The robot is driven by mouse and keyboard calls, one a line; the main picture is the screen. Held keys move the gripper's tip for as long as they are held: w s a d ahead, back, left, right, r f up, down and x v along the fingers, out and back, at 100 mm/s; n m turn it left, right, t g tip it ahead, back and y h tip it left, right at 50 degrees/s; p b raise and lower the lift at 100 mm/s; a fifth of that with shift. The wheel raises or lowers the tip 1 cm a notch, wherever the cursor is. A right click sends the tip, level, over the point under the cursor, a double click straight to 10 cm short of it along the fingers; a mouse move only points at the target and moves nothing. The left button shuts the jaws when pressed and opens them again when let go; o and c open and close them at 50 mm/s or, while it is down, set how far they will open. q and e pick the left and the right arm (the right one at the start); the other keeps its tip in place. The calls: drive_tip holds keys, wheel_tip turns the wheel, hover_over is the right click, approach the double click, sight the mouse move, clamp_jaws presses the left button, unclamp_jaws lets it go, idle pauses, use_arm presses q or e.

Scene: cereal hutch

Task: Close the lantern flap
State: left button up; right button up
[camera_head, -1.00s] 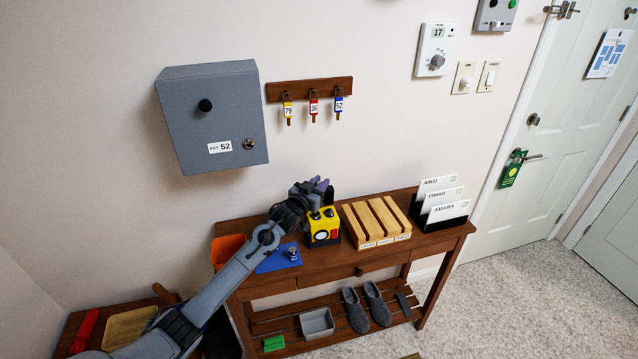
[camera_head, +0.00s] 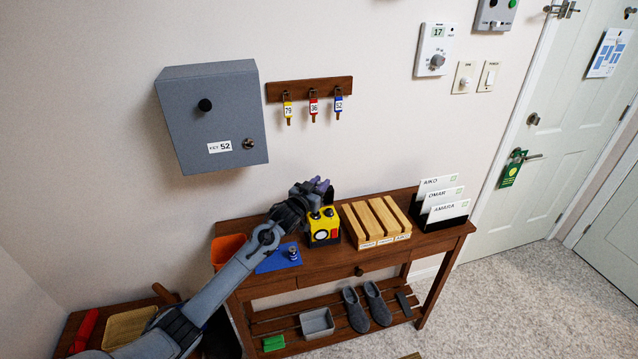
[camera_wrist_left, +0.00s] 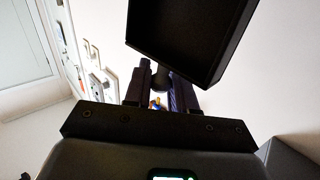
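A yellow and black box (camera_head: 323,232), with a white disc and a red patch on its front and two dark round parts on top, stands on the brown table; it may be the lantern. I cannot make out a flap on it. My right gripper is out of view.
A slatted wooden rack (camera_head: 376,218) and a black card holder (camera_head: 444,216) stand right of the box. A blue mat (camera_head: 272,263) and an orange bin (camera_head: 229,249) lie left. A grey cabinet (camera_head: 212,115) and key rack (camera_head: 309,89) hang on the wall above.

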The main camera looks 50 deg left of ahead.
use_arm(q)
drive_tip(key=shift+o, duration=1.2)
drive_tip(key=shift+d+f, duration=0.25)
drive_tip(key=shift+f, duration=0.15)
drive_tip(key=shift+o, duration=0.6)
drive_tip(key=shift+s+d, duration=0.1)
drive_tip(key=shift+a+r, duration=0.2)
drive_tip(key=shift+r, duration=0.05)
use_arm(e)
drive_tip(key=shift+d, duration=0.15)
use_arm(q)
drive_tip(key=p+v, duration=0.2)
drive_tip(key=v, duration=0.8)
drive_tip(key=shift+s+d, duration=0.2)
drive_tip(key=shift+s, duration=0.15)
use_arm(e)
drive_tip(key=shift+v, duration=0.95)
use_arm(q)
drive_tip(key=shift+f, duration=0.1)
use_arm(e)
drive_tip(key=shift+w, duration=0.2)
